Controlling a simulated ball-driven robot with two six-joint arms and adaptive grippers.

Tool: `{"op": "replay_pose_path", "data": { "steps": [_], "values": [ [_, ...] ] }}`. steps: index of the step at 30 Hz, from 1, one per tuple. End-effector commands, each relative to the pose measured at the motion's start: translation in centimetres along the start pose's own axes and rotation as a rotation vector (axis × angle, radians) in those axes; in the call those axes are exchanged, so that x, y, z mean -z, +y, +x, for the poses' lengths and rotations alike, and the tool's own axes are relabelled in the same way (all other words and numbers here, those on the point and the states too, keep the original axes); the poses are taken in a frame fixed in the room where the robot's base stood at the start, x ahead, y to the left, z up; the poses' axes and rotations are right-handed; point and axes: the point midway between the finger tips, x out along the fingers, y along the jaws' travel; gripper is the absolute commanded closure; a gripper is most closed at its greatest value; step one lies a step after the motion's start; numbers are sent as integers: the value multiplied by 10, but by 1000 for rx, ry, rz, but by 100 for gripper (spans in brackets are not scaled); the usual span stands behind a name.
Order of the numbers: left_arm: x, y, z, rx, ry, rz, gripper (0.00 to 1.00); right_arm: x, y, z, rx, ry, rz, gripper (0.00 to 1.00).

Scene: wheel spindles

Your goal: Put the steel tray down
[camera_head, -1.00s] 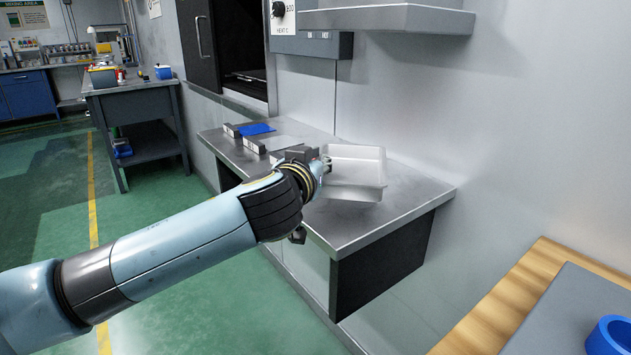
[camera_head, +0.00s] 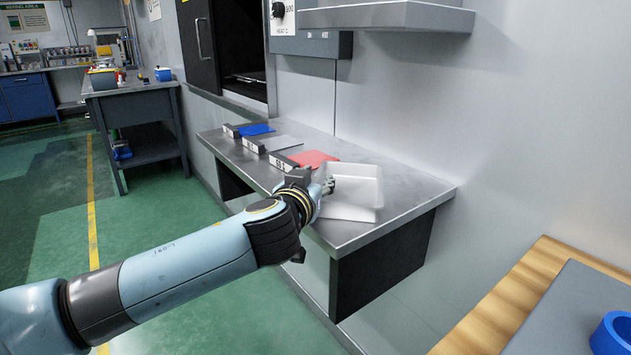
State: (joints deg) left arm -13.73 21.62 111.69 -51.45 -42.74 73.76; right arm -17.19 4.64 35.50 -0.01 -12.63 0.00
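The steel tray (camera_head: 356,172) is a pale, shallow, empty rectangular pan over the front right part of the metal wall shelf (camera_head: 410,190). My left gripper (camera_head: 328,186) is at the tray's left side and appears shut on its rim; the fingertips are small and partly hidden by the wrist. The tray looks slightly tilted. I cannot tell whether its underside touches the shelf. My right gripper is not in view.
On the shelf, left of the tray, lie a blue pad (camera_head: 257,129), a grey pad (camera_head: 284,143) and a red pad (camera_head: 314,158), each beside a small label block. Bare shelf lies right of the tray. A wooden bench (camera_head: 490,312) with a blue ring (camera_head: 612,335) is at lower right.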

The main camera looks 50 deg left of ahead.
Motion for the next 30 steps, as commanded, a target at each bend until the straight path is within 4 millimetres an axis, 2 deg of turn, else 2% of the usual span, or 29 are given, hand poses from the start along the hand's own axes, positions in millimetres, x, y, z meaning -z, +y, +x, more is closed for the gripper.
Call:
{"op": "replay_pose_path", "data": {
  "steps": [9, 14, 21, 25, 30],
  "values": [
    [3, 0, -4, -1, -1, 0, 71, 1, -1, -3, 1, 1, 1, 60],
    [1, 0, -34, -1, -3, -2, 71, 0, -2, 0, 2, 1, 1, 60],
    [0, 0, -88, 1, -4, -3, 71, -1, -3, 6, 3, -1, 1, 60],
    [0, 0, -108, 1, -3, -2, 71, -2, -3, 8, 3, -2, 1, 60],
    [2, 0, -120, 1, 0, -1, 71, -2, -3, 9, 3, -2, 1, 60]
  ]
}}
